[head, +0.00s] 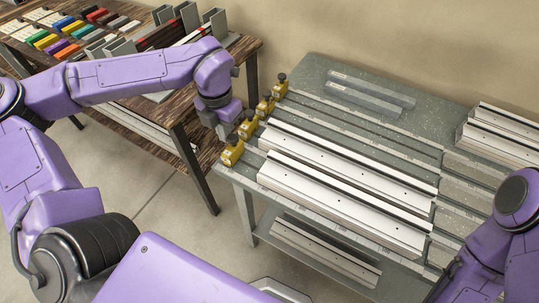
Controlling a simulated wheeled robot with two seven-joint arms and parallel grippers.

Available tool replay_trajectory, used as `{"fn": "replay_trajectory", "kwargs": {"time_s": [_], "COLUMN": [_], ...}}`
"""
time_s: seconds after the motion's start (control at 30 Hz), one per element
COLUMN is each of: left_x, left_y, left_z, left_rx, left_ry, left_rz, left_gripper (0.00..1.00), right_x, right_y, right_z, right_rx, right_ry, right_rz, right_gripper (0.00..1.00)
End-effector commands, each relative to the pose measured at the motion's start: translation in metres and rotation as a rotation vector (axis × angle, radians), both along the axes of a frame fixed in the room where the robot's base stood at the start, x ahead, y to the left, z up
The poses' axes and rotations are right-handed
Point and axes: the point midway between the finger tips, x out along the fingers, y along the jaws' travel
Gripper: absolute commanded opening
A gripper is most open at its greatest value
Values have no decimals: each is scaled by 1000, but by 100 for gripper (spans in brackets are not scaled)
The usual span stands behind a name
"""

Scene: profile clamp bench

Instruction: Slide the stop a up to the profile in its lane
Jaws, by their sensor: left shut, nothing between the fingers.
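Several yellow stops with dark knobs stand in a row along the left end of the grey bench: the nearest stop (232,152), a second stop (248,128), a third stop (265,105) and a far one (281,88). I cannot read which is stop a. A white front profile (340,208) lies in the nearest lane, with a gap to its stop. A second white profile (350,163) lies in the lane behind. My left gripper (227,131) is shut and empty, pointing down just above and beside the two nearest stops; contact is unclear. My right gripper is outside the view.
The two far lanes look empty. Grey bars (370,90) lie at the back of the bench (320,72), and stacked white profiles (500,135) at its right. A wooden table (245,48) with coloured blocks and holders stands at the upper left.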

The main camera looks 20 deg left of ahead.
Motion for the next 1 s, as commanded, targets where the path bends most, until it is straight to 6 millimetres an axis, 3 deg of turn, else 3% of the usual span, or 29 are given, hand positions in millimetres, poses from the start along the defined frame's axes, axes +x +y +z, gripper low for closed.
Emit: {"fn": "replay_trajectory", "kwargs": {"time_s": [0.5, 1.0], "left_x": [-7, -10], "left_y": [-41, -78], "left_z": [-5, -3], "left_rx": [-1, 0], "left_ry": [8, 10], "left_rz": [-9, -9], "left_gripper": [0, 0], "right_x": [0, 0], "right_y": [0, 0], "right_z": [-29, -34], "right_rx": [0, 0], "right_ry": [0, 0], "right_rz": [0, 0], "right_gripper": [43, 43]}}
